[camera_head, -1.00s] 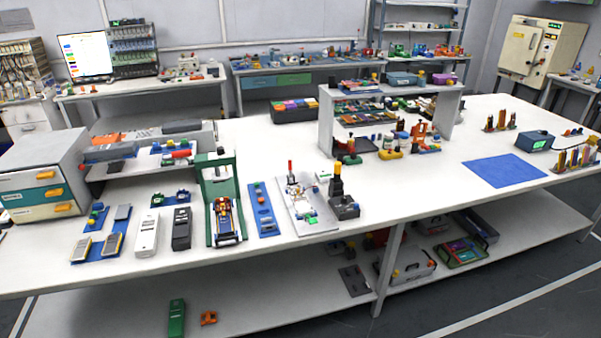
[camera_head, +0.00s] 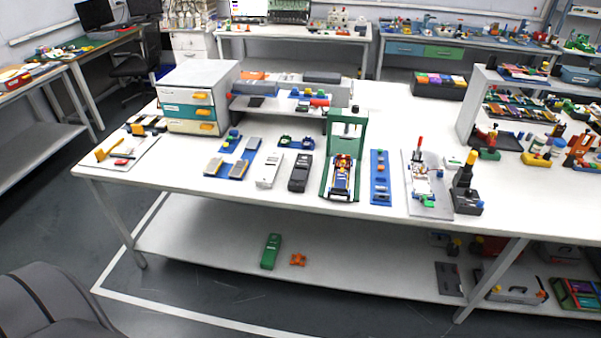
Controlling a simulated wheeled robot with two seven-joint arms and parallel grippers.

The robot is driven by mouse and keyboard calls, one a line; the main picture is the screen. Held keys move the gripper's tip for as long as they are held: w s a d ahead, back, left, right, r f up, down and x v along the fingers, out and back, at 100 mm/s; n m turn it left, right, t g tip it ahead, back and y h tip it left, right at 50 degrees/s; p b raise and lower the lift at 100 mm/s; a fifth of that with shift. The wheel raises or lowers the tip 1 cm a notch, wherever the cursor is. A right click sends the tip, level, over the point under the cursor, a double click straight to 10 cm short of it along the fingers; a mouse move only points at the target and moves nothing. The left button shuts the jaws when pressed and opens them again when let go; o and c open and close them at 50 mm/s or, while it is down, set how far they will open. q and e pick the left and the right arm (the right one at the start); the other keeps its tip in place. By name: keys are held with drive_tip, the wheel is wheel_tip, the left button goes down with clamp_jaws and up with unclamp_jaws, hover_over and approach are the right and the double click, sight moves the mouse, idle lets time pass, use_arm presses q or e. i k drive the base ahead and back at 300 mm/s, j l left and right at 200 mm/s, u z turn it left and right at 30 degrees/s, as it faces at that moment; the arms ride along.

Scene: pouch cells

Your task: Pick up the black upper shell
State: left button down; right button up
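A black elongated shell (camera_head: 300,172) lies on the white table, right beside a similar white shell (camera_head: 269,170). It is likely the black upper shell. The green-framed press (camera_head: 345,155) stands just to its right. Blue trays with grey plates (camera_head: 232,160) lie to the left of the white shell. Neither of my grippers shows in the head view, so nothing is seen touching the black shell.
The white table (camera_head: 300,212) has a clear front strip. A drawer cabinet (camera_head: 196,98) stands at the left, with a low grey shelf behind the shells. A green case (camera_head: 271,251) and an orange part (camera_head: 298,259) lie on the lower shelf. A dark chair (camera_head: 50,305) stands at lower left.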

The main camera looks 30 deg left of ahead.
sight(300, 172)
drive_tip(key=i+u, duration=0.1)
drive_tip(key=u, duration=0.25)
drive_tip(key=i+u, duration=0.1)
drive_tip(key=u, duration=0.3)
drive_tip(key=l+u, duration=0.15)
drive_tip(key=u, duration=0.2)
drive_tip(key=i, duration=0.05)
